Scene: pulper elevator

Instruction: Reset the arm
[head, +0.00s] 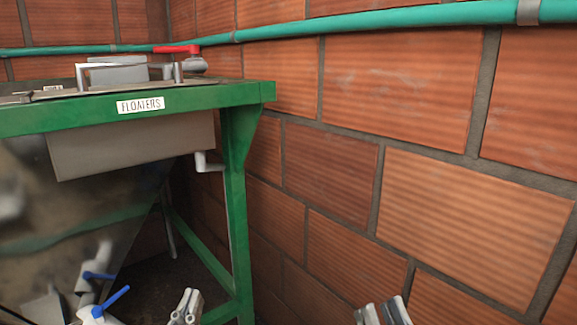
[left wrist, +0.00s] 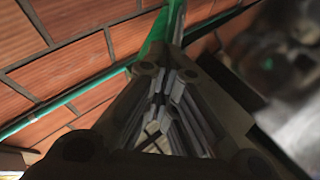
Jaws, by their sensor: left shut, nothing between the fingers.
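My left gripper (head: 185,307) shows at the bottom edge of the head view, left of centre, with its grey fingers together. It is in front of the lower part of the green frame. In the left wrist view the left gripper (left wrist: 162,100) fills the middle, its fingers closed with nothing between them. My right gripper (head: 383,312) shows only by its fingertips at the bottom edge of the head view, in front of the brick wall. How far apart its fingers are is unclear, as most of it is out of view.
A green metal stand (head: 240,190) labelled FLOATERS carries a grey tank at the left. A red-handled valve (head: 178,49) sits on the teal pipe (head: 380,17) along the brick wall (head: 400,90). Blue-handled valves (head: 117,301) are low at left. The space before the wall looks clear.

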